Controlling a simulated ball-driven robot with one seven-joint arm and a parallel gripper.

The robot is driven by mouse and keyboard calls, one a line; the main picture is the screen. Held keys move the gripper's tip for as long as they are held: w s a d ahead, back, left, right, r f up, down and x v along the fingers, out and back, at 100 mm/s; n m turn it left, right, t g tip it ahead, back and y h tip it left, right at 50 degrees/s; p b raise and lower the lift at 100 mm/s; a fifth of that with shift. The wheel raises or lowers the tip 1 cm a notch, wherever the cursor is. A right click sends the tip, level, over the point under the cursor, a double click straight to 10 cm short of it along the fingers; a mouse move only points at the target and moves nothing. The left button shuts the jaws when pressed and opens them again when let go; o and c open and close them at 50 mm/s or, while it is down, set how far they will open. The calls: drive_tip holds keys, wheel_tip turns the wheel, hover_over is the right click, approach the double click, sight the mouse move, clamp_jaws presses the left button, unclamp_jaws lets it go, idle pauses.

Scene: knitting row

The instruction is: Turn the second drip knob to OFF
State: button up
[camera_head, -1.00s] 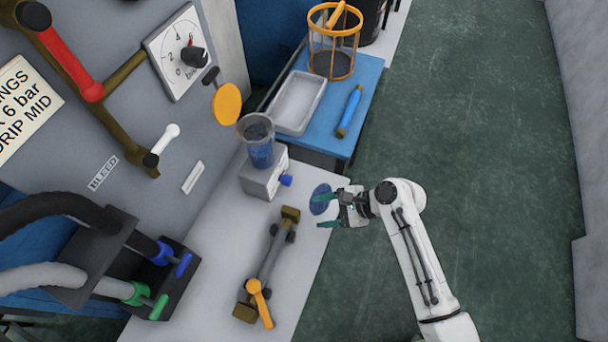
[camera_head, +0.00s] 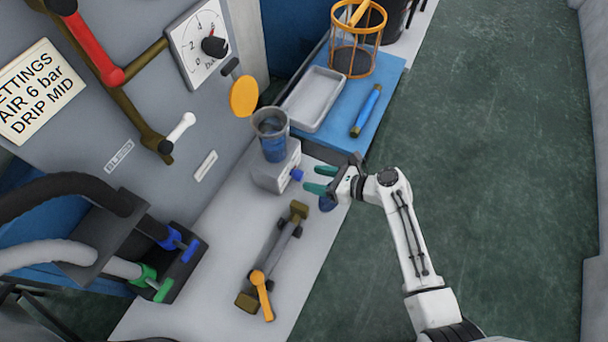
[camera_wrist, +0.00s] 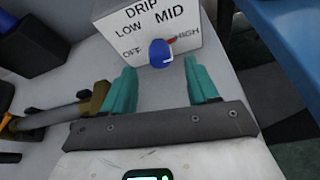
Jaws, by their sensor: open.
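The drip knob (camera_head: 297,174) is a small blue knob on the side of a grey-white box (camera_head: 272,177) with a clear cup on top. In the wrist view the blue knob (camera_wrist: 160,53) sits under the labels LOW, MID, OFF and HIGH. Its red mark shows at the upper right, between MID and HIGH. My gripper (camera_head: 312,181) is open and empty, with teal fingers facing the knob. In the wrist view my gripper (camera_wrist: 162,88) has one finger either side of the knob's line, short of it and not touching. No second drip knob shows.
A metal bar fitting with an orange lever (camera_head: 262,292) lies on the grey bench. A blue disc (camera_head: 327,204) is by the bench edge under my gripper. A blue table (camera_head: 388,75) with a tray (camera_head: 313,98) and wire basket stands behind. Green floor is clear at right.

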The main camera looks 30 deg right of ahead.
sight(302, 176)
drive_tip(key=x, duration=0.4)
drive_tip(key=shift+w+a+f, duration=0.2)
drive_tip(key=shift+w, duration=0.1)
drive_tip(key=c, duration=1)
drive_tip(key=shift+c, duration=0.2)
